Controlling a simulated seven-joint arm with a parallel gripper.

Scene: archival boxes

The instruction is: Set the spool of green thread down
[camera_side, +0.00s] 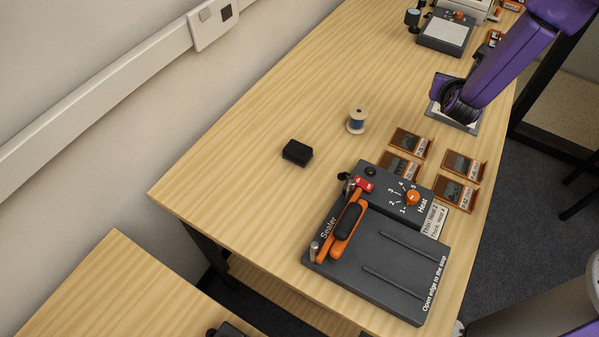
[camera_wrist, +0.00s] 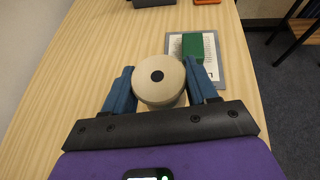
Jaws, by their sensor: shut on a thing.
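My gripper (camera_wrist: 159,68) is shut on a spool (camera_wrist: 160,92) in the wrist view, one blue finger on each side. The spool's round beige end with a dark centre hole faces the camera. Its thread is hidden, so I cannot tell the colour. In the side view, my purple arm reaches over a grey board at the table's right edge, and the fingers and held spool are hidden there.
The grey board (camera_wrist: 221,80) bears a white sheet and a green block (camera_wrist: 193,46). A heat sealer (camera_side: 385,265), several brown-framed slides (camera_side: 411,143) and a small black box (camera_side: 297,152) are on the table (camera_side: 270,115). The table's left-middle is bare.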

